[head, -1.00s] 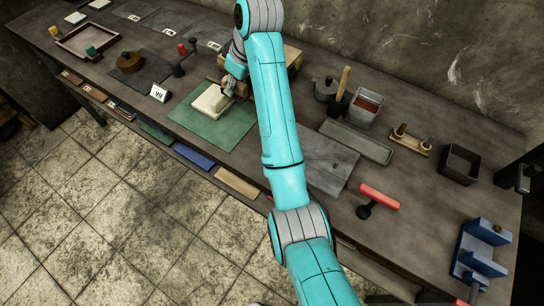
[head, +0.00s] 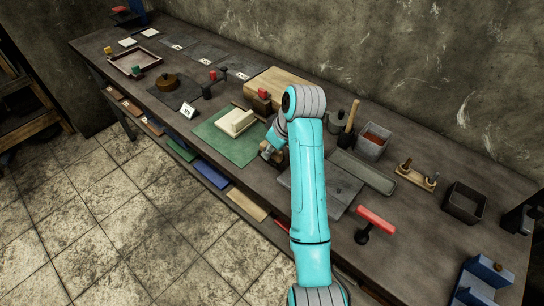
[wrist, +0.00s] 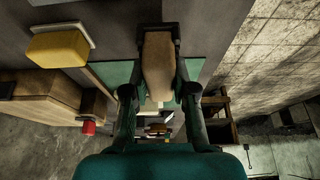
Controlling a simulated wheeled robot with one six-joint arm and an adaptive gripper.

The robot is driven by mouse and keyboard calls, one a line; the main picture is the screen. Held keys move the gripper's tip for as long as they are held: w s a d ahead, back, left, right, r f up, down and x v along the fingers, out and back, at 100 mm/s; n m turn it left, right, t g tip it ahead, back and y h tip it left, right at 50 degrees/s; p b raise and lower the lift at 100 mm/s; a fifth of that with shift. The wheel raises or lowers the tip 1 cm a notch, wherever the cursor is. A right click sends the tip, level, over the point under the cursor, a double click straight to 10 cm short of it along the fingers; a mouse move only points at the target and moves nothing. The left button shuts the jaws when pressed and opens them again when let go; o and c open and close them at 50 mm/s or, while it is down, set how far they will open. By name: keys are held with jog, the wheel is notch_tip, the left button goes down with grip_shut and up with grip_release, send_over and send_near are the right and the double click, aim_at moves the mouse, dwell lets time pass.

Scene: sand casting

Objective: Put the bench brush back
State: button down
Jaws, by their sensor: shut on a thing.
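The bench brush (wrist: 158,68) shows in the wrist view as a pale wooden body between my fingers. My gripper (wrist: 158,45) is shut on it. In the head view my gripper (head: 270,151) is low at the right edge of the green mat (head: 213,143), beside my arm. There the brush is mostly hidden by my gripper and arm, and I cannot tell whether it touches the bench. A cream block (head: 235,122) lies on the mat to the left.
A wooden box (head: 283,86) stands behind. A grey plate (head: 338,187), a long grey tray (head: 362,171), a mallet (head: 351,115), a bin of reddish material (head: 373,141) and a red-handled tool (head: 376,221) are to the right. In the wrist view a yellow block (wrist: 58,48) lies near.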

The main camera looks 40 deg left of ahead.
jog(key=shift+f, duration=1.55)
jog(key=shift+f, duration=0.15)
jog(key=c, duration=0.9)
grip_release()
jog(key=shift+c, duration=0.2)
